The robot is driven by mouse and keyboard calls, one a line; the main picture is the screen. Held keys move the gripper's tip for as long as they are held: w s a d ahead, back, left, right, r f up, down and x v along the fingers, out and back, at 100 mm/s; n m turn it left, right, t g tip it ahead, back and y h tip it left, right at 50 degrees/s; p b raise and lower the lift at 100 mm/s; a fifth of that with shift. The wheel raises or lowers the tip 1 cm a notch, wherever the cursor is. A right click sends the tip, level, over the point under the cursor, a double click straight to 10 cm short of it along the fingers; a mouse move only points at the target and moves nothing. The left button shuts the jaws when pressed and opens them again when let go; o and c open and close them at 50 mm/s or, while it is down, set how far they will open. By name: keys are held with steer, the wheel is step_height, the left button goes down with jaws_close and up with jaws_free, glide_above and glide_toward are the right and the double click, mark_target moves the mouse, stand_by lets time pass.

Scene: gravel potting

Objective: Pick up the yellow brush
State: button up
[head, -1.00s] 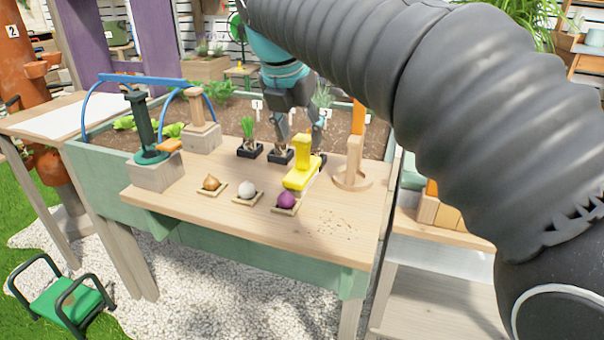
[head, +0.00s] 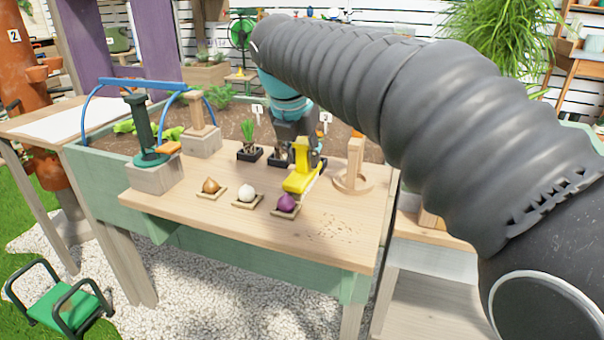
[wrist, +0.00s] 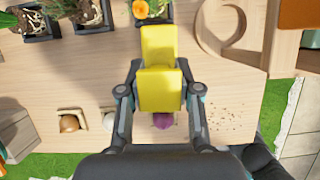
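The yellow brush (head: 300,179) stands on the wooden table top, its handle upright over a longer base. In the wrist view the brush (wrist: 160,88) lies in the middle, between the two fingers of my gripper (wrist: 160,68). In the head view my gripper (head: 302,158) points down over the brush handle, and the handle partly hides the fingers. The fingers are spread on either side of the handle. Only narrow gaps show, and firm contact is not visible. The brush appears to rest on the table.
A wooden stand with a round base (head: 352,182) is close on the right. Black plant pots (head: 249,153) stand behind. Three small trays with a brown bulb (head: 210,186), a white bulb (head: 247,193) and a purple bulb (head: 286,203) lie in front. The right front table is clear except for crumbs.

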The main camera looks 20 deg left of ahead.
jaws_close()
step_height(320, 180, up, 10)
steer(key=p, duration=0.2)
steer(key=shift+p, duration=0.3)
